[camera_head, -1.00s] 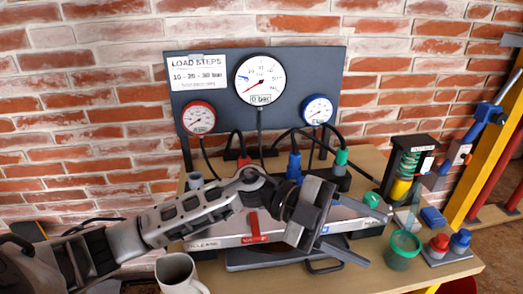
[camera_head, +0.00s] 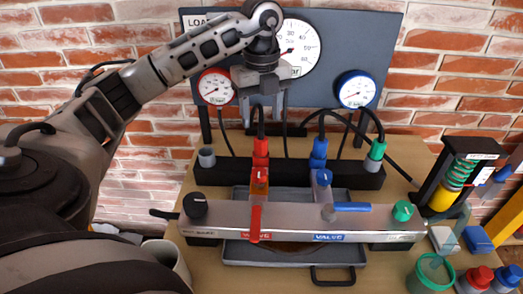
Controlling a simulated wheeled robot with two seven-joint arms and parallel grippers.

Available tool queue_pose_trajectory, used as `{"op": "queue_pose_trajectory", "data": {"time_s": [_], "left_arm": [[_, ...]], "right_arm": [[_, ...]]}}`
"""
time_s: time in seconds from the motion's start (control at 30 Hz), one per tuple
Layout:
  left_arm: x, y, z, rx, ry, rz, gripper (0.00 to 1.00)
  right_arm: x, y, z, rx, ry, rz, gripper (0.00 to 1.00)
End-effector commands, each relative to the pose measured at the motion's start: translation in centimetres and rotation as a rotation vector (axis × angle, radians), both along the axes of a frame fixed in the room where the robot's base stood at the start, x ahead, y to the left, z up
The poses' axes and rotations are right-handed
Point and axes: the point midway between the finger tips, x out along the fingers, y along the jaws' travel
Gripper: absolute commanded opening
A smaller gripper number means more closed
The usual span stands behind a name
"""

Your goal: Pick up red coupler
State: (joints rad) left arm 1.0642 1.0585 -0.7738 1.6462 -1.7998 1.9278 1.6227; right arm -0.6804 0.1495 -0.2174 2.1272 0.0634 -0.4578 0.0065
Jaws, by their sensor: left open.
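The red coupler (camera_head: 261,153) stands upright in the black block at the back of the table, with a black hose rising from its top. My left gripper (camera_head: 264,118) is above it, pointing down, its fingers apart and empty. The fingertips are close over the coupler's hose; whether they straddle it I cannot tell. My right gripper is not in view.
A blue coupler (camera_head: 319,152) and a green coupler (camera_head: 376,153) stand to the right in the same block. In front lies the valve manifold (camera_head: 300,215) with red and blue levers. The gauge panel (camera_head: 335,25) is behind. A mug (camera_head: 165,256) stands front left.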

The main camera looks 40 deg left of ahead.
Motion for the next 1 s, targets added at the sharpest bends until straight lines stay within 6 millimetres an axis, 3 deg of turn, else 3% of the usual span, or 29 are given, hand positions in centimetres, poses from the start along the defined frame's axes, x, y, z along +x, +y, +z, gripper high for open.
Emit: {"op": "queue_pose_trajectory", "data": {"time_s": [0.1, 0.37, 0.63, 0.93, 0.97, 1.0], "left_arm": [[0.0, 0.0, -1.9, 0.0, 0.001, 0.0, 0.55], [0.0, 0.1, -3.8, -0.001, 0.001, -0.001, 0.55], [0.2, 0.4, -7.6, -0.002, 0.001, -0.002, 0.55], [0.2, 0.4, -8.2, -0.001, -0.003, -0.002, 0.55], [0.2, 0.4, -8.2, -0.001, -0.003, -0.002, 0.52], [0.2, 0.4, -8.2, -0.001, -0.003, -0.002, 0.41]], "right_arm": [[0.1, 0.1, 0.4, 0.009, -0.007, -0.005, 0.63], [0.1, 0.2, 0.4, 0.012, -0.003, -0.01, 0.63], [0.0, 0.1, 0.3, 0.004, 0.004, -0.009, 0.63], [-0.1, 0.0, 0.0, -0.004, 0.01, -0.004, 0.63], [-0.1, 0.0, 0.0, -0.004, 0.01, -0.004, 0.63], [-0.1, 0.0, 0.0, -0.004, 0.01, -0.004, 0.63]]}}
